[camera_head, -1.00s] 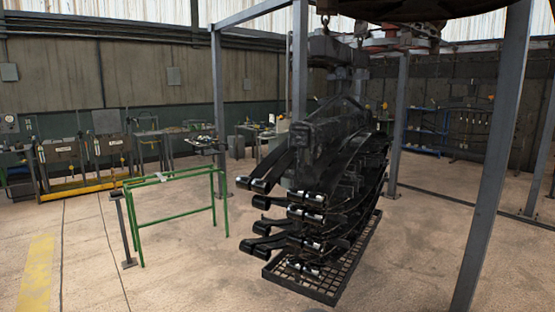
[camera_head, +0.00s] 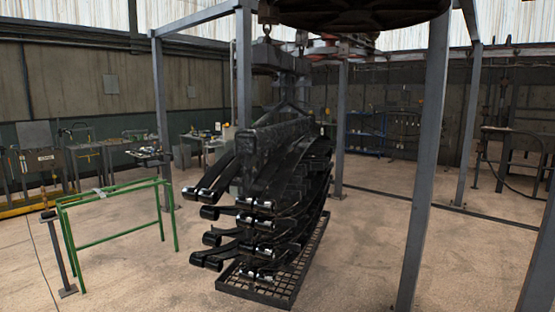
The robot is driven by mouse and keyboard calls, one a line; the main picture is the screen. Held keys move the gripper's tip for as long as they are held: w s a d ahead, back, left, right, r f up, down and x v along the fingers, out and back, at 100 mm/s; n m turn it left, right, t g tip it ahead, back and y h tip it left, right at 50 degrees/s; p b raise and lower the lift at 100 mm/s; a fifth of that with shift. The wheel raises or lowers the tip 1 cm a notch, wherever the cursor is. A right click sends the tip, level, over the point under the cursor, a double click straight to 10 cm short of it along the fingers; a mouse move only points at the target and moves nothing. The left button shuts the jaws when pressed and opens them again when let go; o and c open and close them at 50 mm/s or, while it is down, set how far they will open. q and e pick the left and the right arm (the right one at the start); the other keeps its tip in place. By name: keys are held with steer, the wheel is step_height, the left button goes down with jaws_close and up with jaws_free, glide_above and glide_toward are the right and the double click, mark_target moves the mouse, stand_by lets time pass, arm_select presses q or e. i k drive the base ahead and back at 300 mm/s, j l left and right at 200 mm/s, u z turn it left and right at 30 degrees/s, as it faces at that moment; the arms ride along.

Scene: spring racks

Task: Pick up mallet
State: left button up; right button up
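No mallet can be made out for certain. A thin dark post stand (camera_head: 62,258) at the left has a small brownish object (camera_head: 48,215) on its top, too small to identify. Light-coloured small items (camera_head: 101,192) lie on the top bar of the green rack (camera_head: 120,237) beside it. Neither of my grippers is in view.
A stack of black leaf springs (camera_head: 262,200) hangs over a mesh platform (camera_head: 262,288) in the centre. Grey posts (camera_head: 424,160) stand around it. Workbenches with tools (camera_head: 75,155) line the back left wall. Open concrete floor (camera_head: 130,285) lies in front.

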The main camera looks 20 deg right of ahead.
mark_target(47, 214)
steer(key=i+j+u, duration=0.6)
steer(key=i, duration=0.45)
steer(key=i+j+u, duration=0.3)
steer(key=i, duration=0.25)
steer(key=i+u, duration=0.3)
steer(key=i, duration=2.25)
steer(key=l+z, duration=0.05)
steer(key=l, duration=0.05)
